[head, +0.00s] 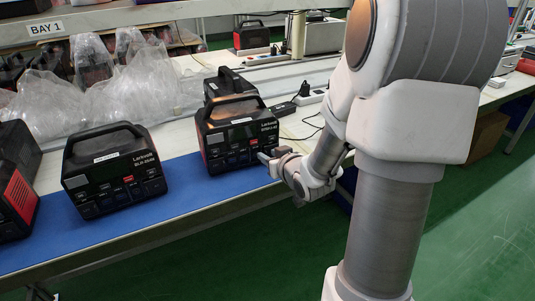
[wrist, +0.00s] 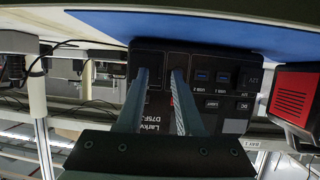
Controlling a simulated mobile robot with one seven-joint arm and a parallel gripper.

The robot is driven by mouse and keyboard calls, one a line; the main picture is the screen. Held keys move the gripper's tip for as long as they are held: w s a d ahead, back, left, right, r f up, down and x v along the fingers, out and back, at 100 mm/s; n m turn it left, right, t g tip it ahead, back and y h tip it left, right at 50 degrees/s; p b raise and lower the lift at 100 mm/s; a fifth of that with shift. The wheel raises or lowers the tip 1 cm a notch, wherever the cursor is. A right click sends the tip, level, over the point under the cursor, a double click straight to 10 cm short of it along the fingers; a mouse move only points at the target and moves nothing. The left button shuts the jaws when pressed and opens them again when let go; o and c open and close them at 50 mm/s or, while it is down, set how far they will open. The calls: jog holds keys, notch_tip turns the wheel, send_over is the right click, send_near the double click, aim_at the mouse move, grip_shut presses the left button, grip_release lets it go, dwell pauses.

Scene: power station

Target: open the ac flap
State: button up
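The black power station (head: 238,135) with a top handle stands on the blue mat, its front facing me. In the wrist view its front panel (wrist: 228,100) shows upside down, with USB and DC ports to the right of my fingers. Dark panel areas lie around and between the fingertips; the AC flap cannot be clearly picked out, and the fingers cover part of that area. My gripper (head: 268,157) is at the lower right of the power station's front. In the wrist view my gripper (wrist: 160,74) has its two fingers apart, with nothing seen held between them. Contact cannot be told.
A second power station (head: 112,168) stands to the left on the blue mat (head: 150,215), with a red-sided one (head: 18,190) at the far left. Green floor is free in front of the bench.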

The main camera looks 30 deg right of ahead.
grip_shut()
dwell(1.5)
